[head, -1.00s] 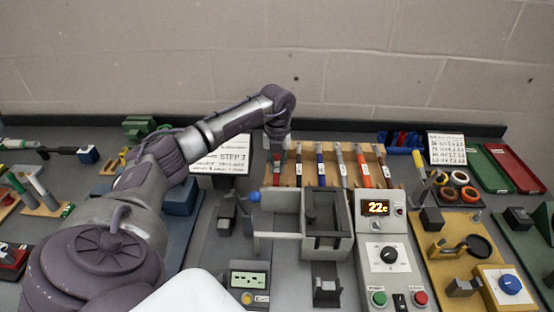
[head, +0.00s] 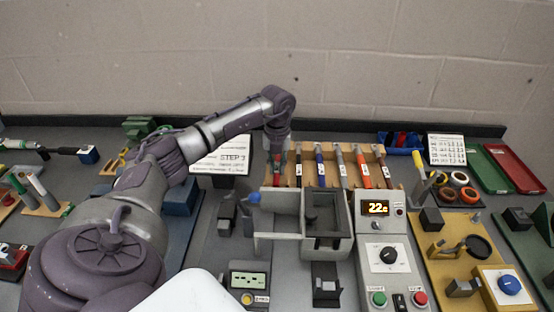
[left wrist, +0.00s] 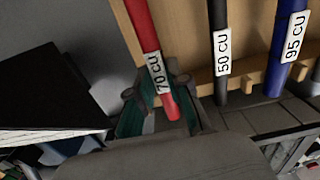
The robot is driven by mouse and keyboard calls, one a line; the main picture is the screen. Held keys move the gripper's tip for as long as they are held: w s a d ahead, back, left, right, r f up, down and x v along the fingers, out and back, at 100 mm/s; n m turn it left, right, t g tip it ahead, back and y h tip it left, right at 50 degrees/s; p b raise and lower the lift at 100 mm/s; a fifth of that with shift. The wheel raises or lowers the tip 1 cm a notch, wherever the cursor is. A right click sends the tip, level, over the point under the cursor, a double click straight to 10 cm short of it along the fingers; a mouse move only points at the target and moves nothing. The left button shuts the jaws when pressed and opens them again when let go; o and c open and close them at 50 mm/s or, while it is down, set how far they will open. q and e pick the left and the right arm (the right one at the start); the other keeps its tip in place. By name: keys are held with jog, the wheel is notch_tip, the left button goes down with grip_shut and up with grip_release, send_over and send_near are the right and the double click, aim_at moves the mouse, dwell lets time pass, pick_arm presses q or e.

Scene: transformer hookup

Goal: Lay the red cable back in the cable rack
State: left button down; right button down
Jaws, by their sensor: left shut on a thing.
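The red cable (left wrist: 143,30), labelled 70 CU, lies at the left end of the wooden cable rack (head: 327,181). My left gripper (head: 277,158) is over that end, pointing down. In the left wrist view its fingers (left wrist: 156,92) are shut around the red cable near its lower end, just by the label. The cable lies along the rack board (left wrist: 187,35); whether it is fully seated in its slot I cannot tell. In the head view the gripper hides much of the cable. My right gripper is not in view.
A black cable (left wrist: 219,20) labelled 50 CU and a blue cable (left wrist: 290,50) labelled 95 CU lie to the right in the rack. A grey open box (head: 342,248) stands in front. A paper step sheet (head: 230,157) is left of the gripper.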

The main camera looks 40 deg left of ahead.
pick_arm(q)
jog(key=shift+f, duration=0.2)
jog(key=c, duration=1)
grip_release()
jog(key=shift+c, duration=0.2)
jog(key=shift+r, duration=0.1)
jog(key=shift+r+p, duration=2.6)
jog(key=shift+r, duration=0.8)
